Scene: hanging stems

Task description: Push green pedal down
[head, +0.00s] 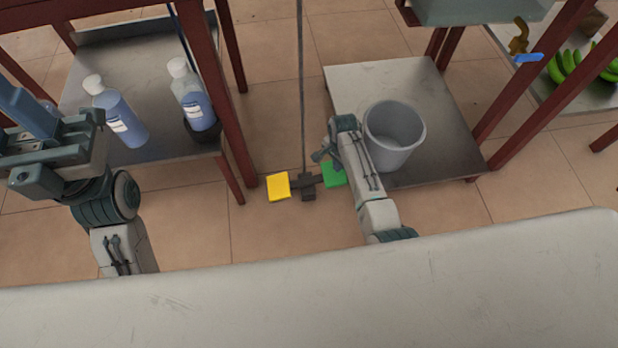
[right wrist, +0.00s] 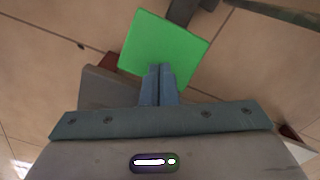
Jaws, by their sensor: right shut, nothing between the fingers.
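The green pedal (head: 333,174) is a flat square plate low over the tiled floor, partly covered by my right arm in the head view. In the right wrist view the green pedal (right wrist: 165,42) fills the upper middle. My right gripper (right wrist: 160,70) is shut and empty, its fingertips over the near edge of the pedal; I cannot tell whether they touch. A yellow pedal (head: 278,186) sits to the left, on the other side of a dark base (head: 307,186) with a thin upright pole.
A grey bucket (head: 393,136) stands on a low metal shelf (head: 448,140) just right of my right arm. A shelf with blue bottles (head: 118,115) is at the left. Red-brown posts flank the pedals. Bananas (head: 582,62) lie at the far right.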

